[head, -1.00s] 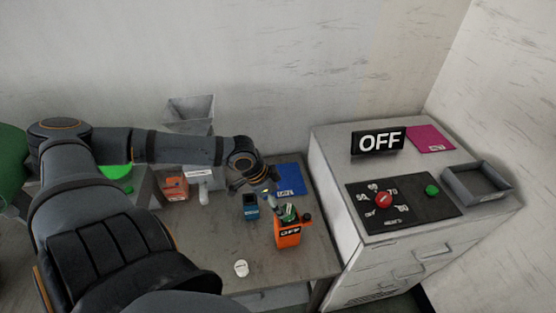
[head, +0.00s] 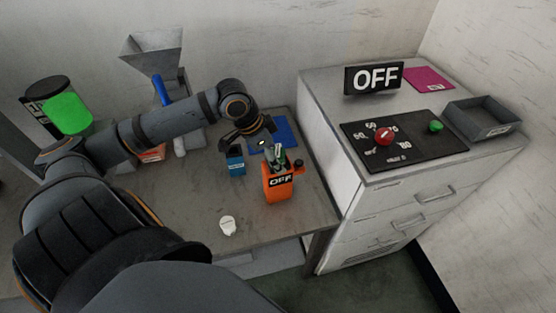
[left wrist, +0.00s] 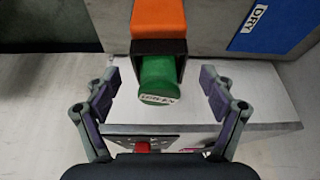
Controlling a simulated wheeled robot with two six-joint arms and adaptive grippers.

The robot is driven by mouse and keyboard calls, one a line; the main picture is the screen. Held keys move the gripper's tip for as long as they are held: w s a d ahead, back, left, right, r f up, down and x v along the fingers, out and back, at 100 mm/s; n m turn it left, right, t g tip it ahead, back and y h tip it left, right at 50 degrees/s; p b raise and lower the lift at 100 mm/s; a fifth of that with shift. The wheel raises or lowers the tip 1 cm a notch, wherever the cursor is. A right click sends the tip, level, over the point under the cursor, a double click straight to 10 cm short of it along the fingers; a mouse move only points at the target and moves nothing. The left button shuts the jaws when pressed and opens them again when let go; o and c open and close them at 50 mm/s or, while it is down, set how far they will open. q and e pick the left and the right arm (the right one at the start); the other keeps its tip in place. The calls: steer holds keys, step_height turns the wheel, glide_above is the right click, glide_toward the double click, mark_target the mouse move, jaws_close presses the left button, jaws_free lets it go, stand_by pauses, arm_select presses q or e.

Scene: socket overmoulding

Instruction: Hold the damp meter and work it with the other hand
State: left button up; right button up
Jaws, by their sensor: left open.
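An orange box-shaped device (head: 279,189) marked OFF stands upright on the grey table, probably the damp meter. It has a dark knob (head: 299,165) at its side, and a green piece (head: 279,160) shows at its top. My left gripper (head: 260,145) is above and behind it, apart from it and empty. In the left wrist view the open fingers (left wrist: 159,88) are spread on either side of a green cylinder (left wrist: 157,76) with a white label. The cylinder sticks out of the dark end of the orange body (left wrist: 158,17). My right gripper is not in view.
A blue box (head: 236,161) stands just left of the orange device, with a blue mat (head: 284,133) behind. A white round piece (head: 227,226) lies in front. To the right, a cabinet carries an OFF sign (head: 374,78), a red dial (head: 384,136), a green button (head: 436,126) and a grey tray (head: 483,123).

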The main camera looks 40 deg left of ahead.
mark_target(284, 177)
arm_select(q)
steer(key=shift+x, duration=1.25)
steer(key=shift+w+d+f, duration=0.1)
steer(key=shift+f, duration=0.1)
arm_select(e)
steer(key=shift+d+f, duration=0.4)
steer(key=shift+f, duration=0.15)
arm_select(q)
steer(key=c, duration=1.4)
steer(key=o, duration=0.6)
steer(key=c, duration=0.4)
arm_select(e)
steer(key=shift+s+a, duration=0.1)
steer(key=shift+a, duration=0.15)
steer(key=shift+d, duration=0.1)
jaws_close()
